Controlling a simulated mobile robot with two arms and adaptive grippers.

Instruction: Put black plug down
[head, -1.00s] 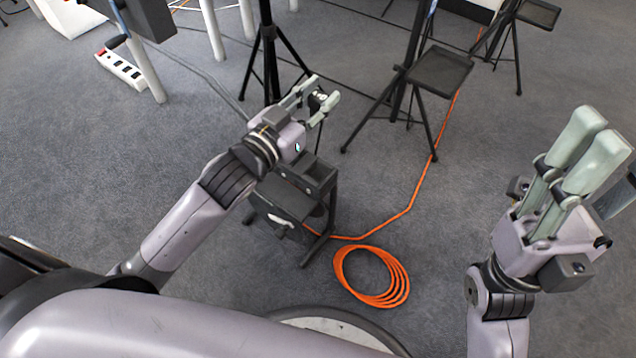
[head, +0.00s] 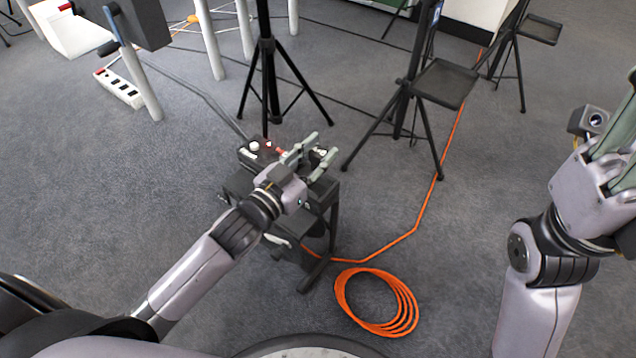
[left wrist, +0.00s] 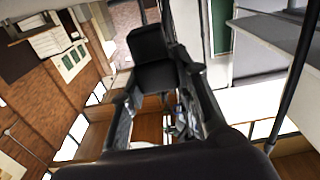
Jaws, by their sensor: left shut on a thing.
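My left gripper (head: 318,151) is over the dark stand (head: 325,195) in the head view, its two pale fingers pointing up and right. It is shut on the black plug (head: 320,152), which is small and mostly hidden between the fingers there. In the left wrist view a large black shape, seemingly the plug (left wrist: 152,62), sits ahead of the dark gripper parts. Whether the plug touches the stand top is not clear. My right gripper (head: 618,135) is at the right edge, cut off by the frame, away from the stand.
A dark box with white and red round parts (head: 258,150) is beside the left gripper. A coil of orange cable (head: 378,303) lies on the floor, its run going up right. Black tripods (head: 268,85), a small tray (head: 445,83) and a white power strip (head: 120,88) are further back.

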